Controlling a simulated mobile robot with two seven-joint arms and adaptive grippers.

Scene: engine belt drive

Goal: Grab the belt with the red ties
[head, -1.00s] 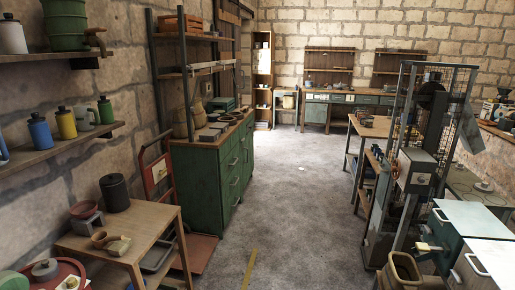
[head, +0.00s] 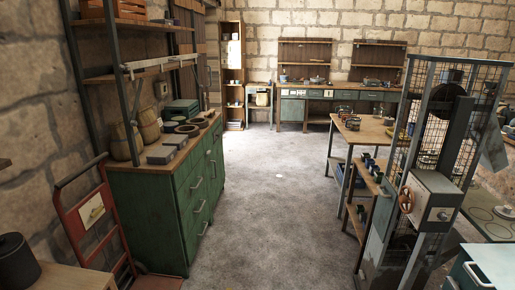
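I cannot make out a belt with red ties. Several dark ring-shaped items (head: 188,130) lie on top of the green cabinet (head: 190,195) at the left; they are too small to tell whether they are belts, and no red ties show on them. A tall wire-mesh machine frame (head: 452,125) with a dark wheel (head: 447,117) in its upper part stands at the right. Neither of my grippers is in view.
The grey floor (head: 265,215) is clear through the middle. A red hand truck (head: 90,215) stands left, before the cabinet. A wooden table (head: 362,133) with small items is right of the aisle. Workbenches (head: 330,92) line the back wall.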

